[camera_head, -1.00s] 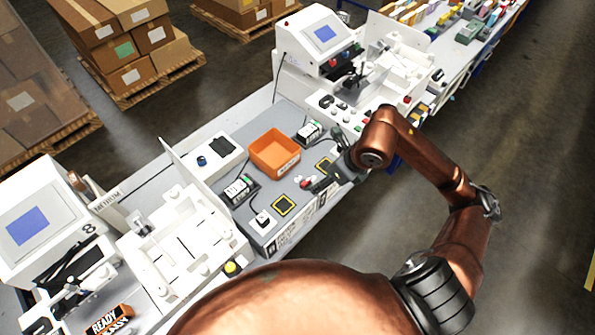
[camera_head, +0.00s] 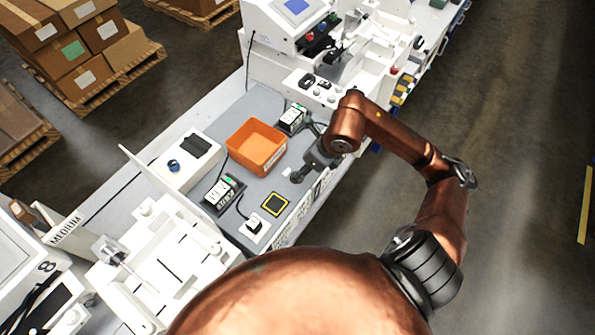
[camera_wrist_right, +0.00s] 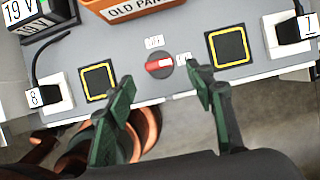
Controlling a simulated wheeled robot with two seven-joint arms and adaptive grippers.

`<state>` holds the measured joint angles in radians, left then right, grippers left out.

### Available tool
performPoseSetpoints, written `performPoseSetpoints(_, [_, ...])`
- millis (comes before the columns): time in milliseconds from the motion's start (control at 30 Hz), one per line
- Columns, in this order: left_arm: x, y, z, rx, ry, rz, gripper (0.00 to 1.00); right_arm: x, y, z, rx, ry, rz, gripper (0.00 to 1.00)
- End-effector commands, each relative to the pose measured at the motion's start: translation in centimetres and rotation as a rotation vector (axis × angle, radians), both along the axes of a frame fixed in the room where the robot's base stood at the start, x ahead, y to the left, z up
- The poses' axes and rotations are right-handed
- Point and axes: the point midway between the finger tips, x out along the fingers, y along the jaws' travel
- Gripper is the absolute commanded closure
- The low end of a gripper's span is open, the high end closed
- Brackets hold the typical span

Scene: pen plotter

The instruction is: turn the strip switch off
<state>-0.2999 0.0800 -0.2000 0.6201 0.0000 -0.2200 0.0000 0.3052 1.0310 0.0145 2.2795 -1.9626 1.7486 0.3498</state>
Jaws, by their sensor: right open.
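The strip switch (camera_wrist_right: 159,65) is a round grey knob with a red bar and a light end, on the front of the grey bench strip. One small white label (camera_wrist_right: 154,42) sits above it and another (camera_wrist_right: 184,58) to its right; I cannot read them surely. My right gripper (camera_wrist_right: 161,80) is open and empty, its two green-padded fingers on either side of the knob and apart from it in the picture. In the head view my right gripper (camera_head: 312,165) points down at the strip and hides most of the switch. My left gripper is not in view.
Black squares with yellow borders flank the switch, left (camera_wrist_right: 98,81) and right (camera_wrist_right: 228,46). Beyond are an orange bin (camera_head: 257,146) and black adapters (camera_head: 223,194). White machines stand at both ends.

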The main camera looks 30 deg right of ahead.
Motion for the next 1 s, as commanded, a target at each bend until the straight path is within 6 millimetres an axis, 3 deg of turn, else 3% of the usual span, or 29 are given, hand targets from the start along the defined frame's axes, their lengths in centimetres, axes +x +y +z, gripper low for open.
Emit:
performPoseSetpoints(200, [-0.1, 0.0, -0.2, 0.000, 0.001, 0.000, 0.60, 1.3, 0.7, -3.3, 0.003, 0.002, 0.002, 0.51])
performPoseSetpoints(400, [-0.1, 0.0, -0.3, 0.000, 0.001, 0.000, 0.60, 1.8, 0.8, -4.9, 0.002, 0.003, 0.001, 0.51])
performPoseSetpoints(700, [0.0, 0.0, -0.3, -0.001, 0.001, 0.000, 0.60, 1.9, 0.8, -5.1, 0.000, 0.001, -0.001, 0.51])
performPoseSetpoints(1000, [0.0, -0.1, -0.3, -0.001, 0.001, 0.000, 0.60, 1.9, 0.7, -5.1, 0.000, 0.001, -0.002, 0.71])
